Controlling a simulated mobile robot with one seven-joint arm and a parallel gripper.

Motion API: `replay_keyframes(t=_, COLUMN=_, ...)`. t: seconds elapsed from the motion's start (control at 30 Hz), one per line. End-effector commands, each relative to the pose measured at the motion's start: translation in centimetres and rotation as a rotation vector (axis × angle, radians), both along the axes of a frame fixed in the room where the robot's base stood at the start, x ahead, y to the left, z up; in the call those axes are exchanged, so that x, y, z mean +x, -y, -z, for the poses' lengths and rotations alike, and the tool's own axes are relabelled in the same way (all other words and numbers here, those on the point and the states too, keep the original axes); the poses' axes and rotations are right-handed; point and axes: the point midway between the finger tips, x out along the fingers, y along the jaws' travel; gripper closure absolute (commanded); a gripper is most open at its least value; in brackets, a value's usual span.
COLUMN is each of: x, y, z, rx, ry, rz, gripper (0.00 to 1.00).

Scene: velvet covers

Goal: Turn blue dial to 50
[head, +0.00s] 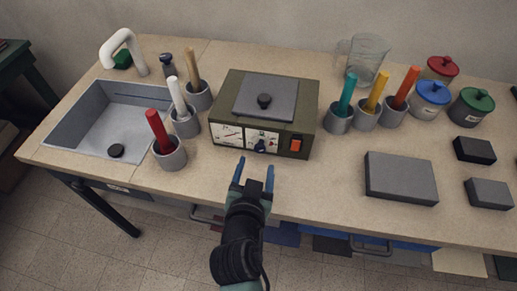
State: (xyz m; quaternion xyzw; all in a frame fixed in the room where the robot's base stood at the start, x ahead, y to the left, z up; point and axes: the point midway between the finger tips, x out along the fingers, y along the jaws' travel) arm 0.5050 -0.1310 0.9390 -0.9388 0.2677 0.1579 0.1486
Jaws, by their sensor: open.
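A dark olive box-shaped device (302,118) stands on the worktop near the middle. Its front panel holds a small blue dial (260,146), set below a white scale (262,136). The dial's exact setting is too small to read. My gripper (254,172) is open and empty, with its two blue fingers pointing at the device front. It is just in front of and below the dial in the picture, apart from it.
An orange-red switch (296,145) is right of the dial. Grey cups with coloured sticks, such as the red one (158,130), flank the device. A sink (90,130) is left. A grey block (400,177) lies right.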

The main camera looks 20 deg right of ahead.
Motion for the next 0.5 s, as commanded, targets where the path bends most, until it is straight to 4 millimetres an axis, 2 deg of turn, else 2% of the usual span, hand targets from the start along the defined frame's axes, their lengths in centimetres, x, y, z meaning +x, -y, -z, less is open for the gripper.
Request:
replay_keyframes(t=0.2, x=3.3, y=1.9, z=1.4, rx=-0.001, ry=0.000, rz=0.001, gripper=0.33)
replay_keyframes(t=0.5, x=5.4, y=3.1, z=2.5, rx=-0.001, ry=0.001, rz=0.000, gripper=0.33)
